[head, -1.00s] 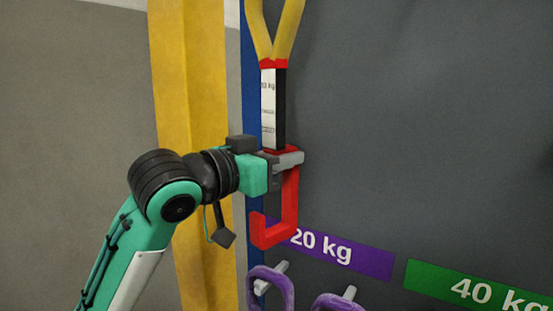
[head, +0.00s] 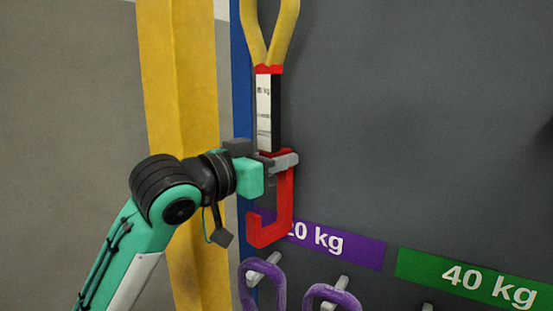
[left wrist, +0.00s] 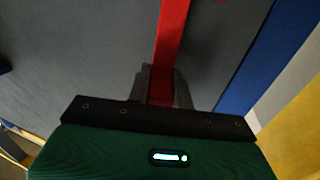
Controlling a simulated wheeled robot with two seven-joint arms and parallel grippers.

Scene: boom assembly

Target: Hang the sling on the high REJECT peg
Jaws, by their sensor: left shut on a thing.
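The sling has a yellow strap loop (head: 268,30) that runs out of the top of the head view. Below it are a red band, a black and white tag (head: 264,108) with small print ending in "kg", and a red hook (head: 284,205). My left gripper (head: 281,161) is shut on the red part just under the tag, and the sling is upright. In the left wrist view the red part (left wrist: 171,40) passes between the fingers (left wrist: 160,88). The REJECT peg is not in view. My right gripper is not in view.
A dark grey board (head: 420,120) fills the right side. It bears a purple "20 kg" sign (head: 340,246) and a green "40 kg" sign (head: 470,278). Purple loops (head: 247,290) hang on pegs below. A blue edge strip (head: 241,90) and a yellow column (head: 180,90) stand left.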

